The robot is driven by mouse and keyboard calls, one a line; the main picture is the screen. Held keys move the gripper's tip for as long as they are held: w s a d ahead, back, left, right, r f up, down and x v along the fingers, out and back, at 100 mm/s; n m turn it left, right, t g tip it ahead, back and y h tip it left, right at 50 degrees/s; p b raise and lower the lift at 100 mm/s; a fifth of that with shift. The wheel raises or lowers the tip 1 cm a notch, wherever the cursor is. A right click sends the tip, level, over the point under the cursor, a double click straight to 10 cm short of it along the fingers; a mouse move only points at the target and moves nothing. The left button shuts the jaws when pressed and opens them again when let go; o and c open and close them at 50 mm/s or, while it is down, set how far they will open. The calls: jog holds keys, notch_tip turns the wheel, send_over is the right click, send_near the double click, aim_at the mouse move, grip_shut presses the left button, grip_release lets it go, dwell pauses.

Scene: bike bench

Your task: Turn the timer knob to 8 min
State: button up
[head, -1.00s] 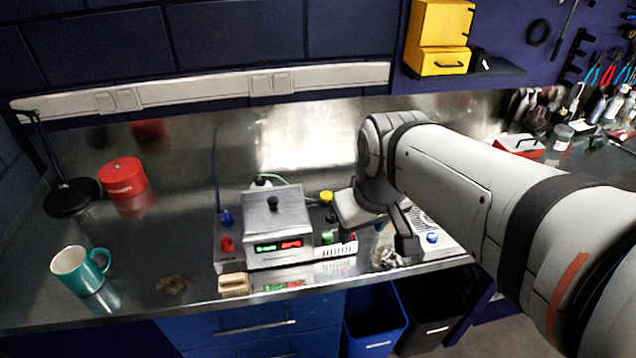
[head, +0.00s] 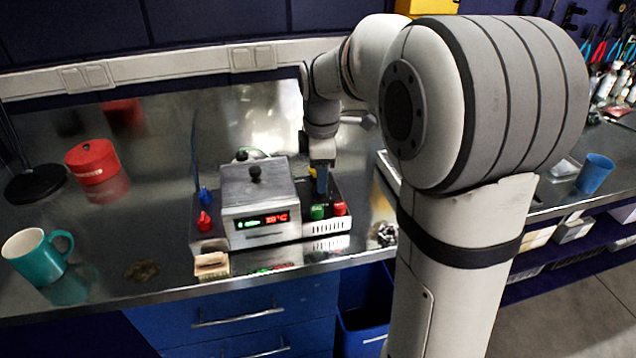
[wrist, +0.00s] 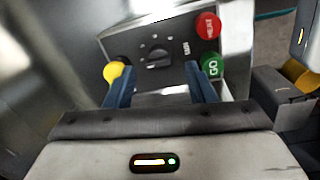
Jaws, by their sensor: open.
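The timer knob (wrist: 157,58) is black and sits on a dark panel in the wrist view, ringed by small pale marks. Its setting is too small to read. My gripper (wrist: 162,88) is open, its two blue fingers apart, with the knob beyond and between them; I see no contact. In the head view my gripper (head: 322,180) points down over the right-hand panel of the bench unit (head: 258,200), and the knob cannot be made out there. A yellow button (wrist: 113,71), a green GO button (wrist: 212,66) and a red button (wrist: 207,25) surround the knob.
Red and blue knobs (head: 205,221) stand on the unit's left side. A small tan block (head: 211,266) lies in front. A teal mug (head: 38,257), red tin (head: 93,162) and black lamp base (head: 36,184) are left. A blue cup (head: 593,173) is right.

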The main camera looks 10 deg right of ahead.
jog(key=shift+w+f, duration=0.1)
jog(key=shift+f, duration=1.65)
jog(key=c, duration=0.9)
jog(key=shift+a, duration=0.1)
jog(key=shift+c, duration=0.2)
